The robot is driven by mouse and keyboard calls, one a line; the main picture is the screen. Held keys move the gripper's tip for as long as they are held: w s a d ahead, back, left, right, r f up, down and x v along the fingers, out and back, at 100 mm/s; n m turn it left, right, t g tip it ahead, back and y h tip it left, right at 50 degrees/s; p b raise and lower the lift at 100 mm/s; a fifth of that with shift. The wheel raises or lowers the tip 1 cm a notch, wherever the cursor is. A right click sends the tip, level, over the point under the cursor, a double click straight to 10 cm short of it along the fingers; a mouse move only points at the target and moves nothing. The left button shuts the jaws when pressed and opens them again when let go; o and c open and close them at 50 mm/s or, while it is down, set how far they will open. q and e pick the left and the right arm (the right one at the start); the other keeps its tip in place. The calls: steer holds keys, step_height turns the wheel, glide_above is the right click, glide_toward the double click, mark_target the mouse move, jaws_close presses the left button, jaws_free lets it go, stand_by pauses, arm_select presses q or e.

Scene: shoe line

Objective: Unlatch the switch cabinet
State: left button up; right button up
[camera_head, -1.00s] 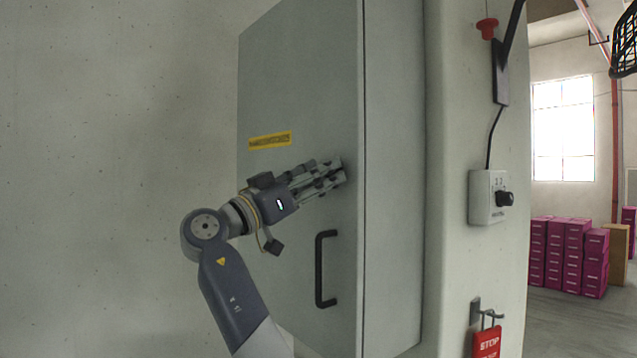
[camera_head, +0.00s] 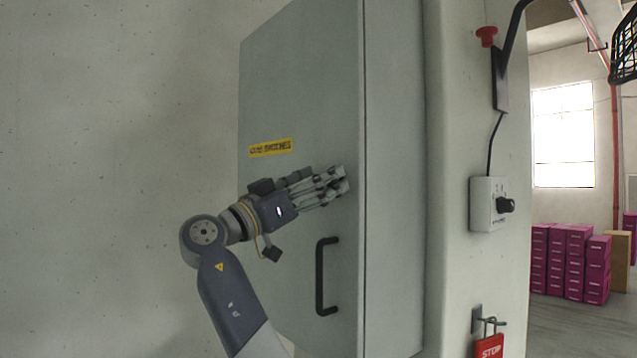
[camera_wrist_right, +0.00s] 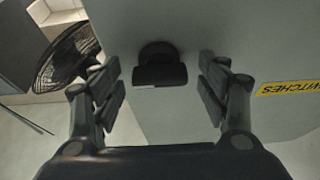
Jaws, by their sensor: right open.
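The grey switch cabinet (camera_head: 300,90) is on the wall with its door shut. A yellow label (camera_head: 270,148) is on the door, and its end shows in the right wrist view (camera_wrist_right: 288,88). A black bar handle (camera_head: 321,275) is lower on the door. My right gripper (camera_head: 343,180) is at the door above the handle, near the door's right edge. In the right wrist view, a black latch (camera_wrist_right: 159,68) with a round base and flat grip lies between the open fingers (camera_wrist_right: 160,88), with gaps on both sides. The gripper hides the latch in the head view.
Right of the cabinet, the wall end carries a red button (camera_head: 486,36), a white box with a black knob (camera_head: 489,204) and a red STOP tag (camera_head: 489,346) on a hook. Magenta boxes (camera_head: 570,262) stand far back right. The wall left of the cabinet is bare.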

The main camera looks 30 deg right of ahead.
steer(key=v, duration=1.2)
